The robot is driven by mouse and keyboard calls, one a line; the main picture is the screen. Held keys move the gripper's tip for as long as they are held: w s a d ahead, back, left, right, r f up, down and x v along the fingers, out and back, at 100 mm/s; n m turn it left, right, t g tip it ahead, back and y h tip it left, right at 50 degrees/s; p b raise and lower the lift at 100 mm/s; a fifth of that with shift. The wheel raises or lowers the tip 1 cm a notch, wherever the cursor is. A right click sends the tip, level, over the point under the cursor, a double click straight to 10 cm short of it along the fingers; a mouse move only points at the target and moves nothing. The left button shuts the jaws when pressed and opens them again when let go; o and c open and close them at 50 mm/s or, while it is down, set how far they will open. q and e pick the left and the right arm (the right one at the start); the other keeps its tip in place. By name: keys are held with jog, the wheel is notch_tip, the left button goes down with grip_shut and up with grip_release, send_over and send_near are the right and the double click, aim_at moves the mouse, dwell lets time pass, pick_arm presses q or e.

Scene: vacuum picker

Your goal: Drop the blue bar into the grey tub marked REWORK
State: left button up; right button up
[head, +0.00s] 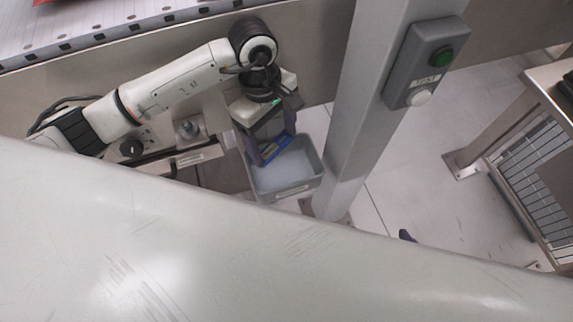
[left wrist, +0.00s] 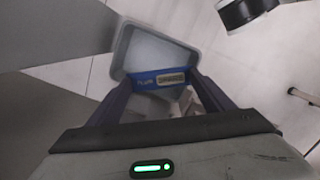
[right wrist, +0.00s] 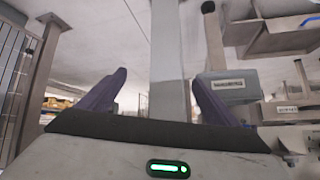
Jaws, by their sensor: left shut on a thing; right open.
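The blue bar (head: 275,150) is held between the fingers of my left gripper (head: 270,150), which is shut on it. In the left wrist view the bar (left wrist: 165,78) spans the fingertips, with a printed label facing the camera. The grey tub (head: 316,172) is below the gripper, and the bar appears over its opening. The tub also shows behind the bar in the left wrist view (left wrist: 122,48). Its front marking is too small to read. My right gripper (right wrist: 158,75) is open and empty; only a purple fingertip shows in the head view.
A grey post (head: 365,100) with a green and white button box (head: 425,62) stands just right of the tub. A metal-framed bench (head: 550,100) is at the far right. A grey container with an unreadable white label (right wrist: 228,84) shows in the right wrist view. Floor between post and bench is clear.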

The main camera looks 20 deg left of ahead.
pick_arm(q)
jog(key=shift+f+b, duration=0.3)
jog(key=shift+f, duration=0.25)
notch_tip(320, 180, down, 4)
jog(key=shift+s+b, duration=0.1)
jog(key=shift+b, duration=1.15)
jog(key=shift+f, duration=0.4)
pick_arm(e)
jog(key=shift+a+f+t, duration=0.2)
jog(key=shift+f+t, duration=0.1)
jog(key=shift+f, duration=0.35)
jog(key=shift+s, duration=0.1)
pick_arm(q)
jog(key=o, duration=1.1)
pick_arm(e)
jog(key=shift+f, duration=0.1)
